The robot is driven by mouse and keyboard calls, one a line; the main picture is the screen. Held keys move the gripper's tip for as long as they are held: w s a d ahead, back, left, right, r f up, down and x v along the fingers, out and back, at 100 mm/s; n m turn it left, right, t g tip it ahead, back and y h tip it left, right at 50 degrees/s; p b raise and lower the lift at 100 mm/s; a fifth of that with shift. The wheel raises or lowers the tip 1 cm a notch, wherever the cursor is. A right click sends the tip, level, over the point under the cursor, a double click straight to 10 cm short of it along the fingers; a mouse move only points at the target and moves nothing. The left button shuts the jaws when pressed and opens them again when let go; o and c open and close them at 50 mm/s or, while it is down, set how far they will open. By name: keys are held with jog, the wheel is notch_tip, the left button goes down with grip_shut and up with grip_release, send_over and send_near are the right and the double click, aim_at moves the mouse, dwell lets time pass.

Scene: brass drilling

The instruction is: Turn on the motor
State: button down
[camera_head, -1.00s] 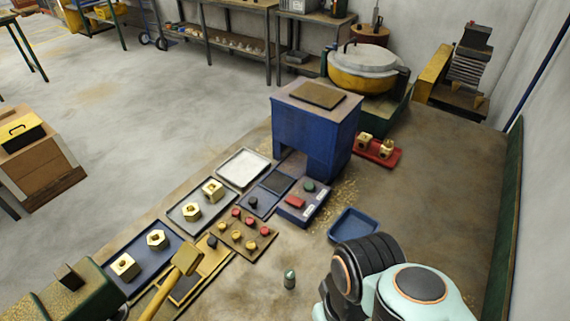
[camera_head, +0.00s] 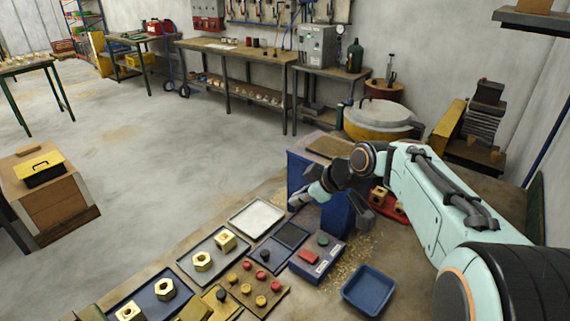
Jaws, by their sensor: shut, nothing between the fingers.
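The blue control box (camera_head: 318,259) sits on the bench in front of the blue machine housing. It has a red button (camera_head: 308,257) on its near left and a green button (camera_head: 322,240) on its far right, with small pale labels on its front. My arm reaches in from the right, over the bench and across the blue machine (camera_head: 340,212), hiding much of it. My gripper (camera_head: 297,203) is small in view at the machine's left side, behind and above the control box and apart from both buttons. It is shut and empty.
A blue tray (camera_head: 369,288) lies right of the control box, among brass chips. To the left are a dark pad (camera_head: 290,235), a white tray (camera_head: 256,218), trays with brass nuts, and a board of red and yellow knobs (camera_head: 240,292). A red tray with brass parts (camera_head: 388,203) is behind my arm.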

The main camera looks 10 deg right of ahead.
jog(key=w+d+f+m+g, duration=0.1)
jog(key=w+d+f+m, duration=0.1)
jog(key=d+f, duration=0.8)
notch_tip(320, 180, down, 4)
jog(key=shift+w+d+f+m, duration=0.25)
jog(key=shift+w+m, duration=0.15)
jog(key=shift+w, duration=0.2)
send_over(310, 255)
jog(key=s+d, duration=0.1)
jog(key=s, duration=0.1)
jog(key=f, duration=0.7)
jog(key=shift+w+f, duration=0.25)
notch_tip(310, 255, down, 4)
jog(key=shift+r, duration=0.25)
jog(key=shift+d+f, duration=0.1)
jog(key=shift+f, duration=0.35)
